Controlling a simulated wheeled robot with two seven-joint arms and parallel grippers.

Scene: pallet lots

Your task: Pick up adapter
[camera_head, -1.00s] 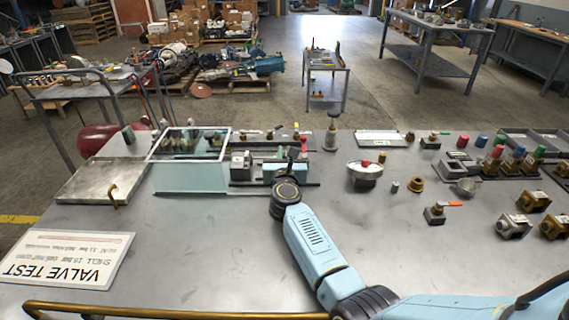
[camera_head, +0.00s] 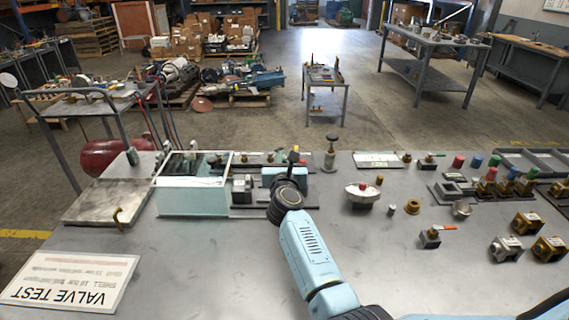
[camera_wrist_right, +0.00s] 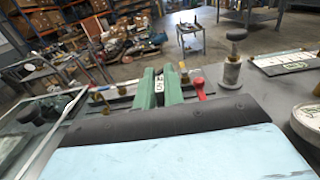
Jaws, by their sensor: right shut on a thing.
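My right gripper (camera_head: 292,161) is at the rear of the grey bench, just right of the glass-sided box. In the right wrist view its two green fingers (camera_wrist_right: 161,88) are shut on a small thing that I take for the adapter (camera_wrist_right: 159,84). Only a white face with dark marks shows between the fingers. The rest of it is hidden, and I cannot tell whether it touches the bench. A red-topped part (camera_wrist_right: 198,88) stands close to the right of the fingers. My left gripper is not in view.
The glass-sided box (camera_head: 190,199) stands left of the gripper. Several valves fill the bench's right side. The front middle is mostly clear.

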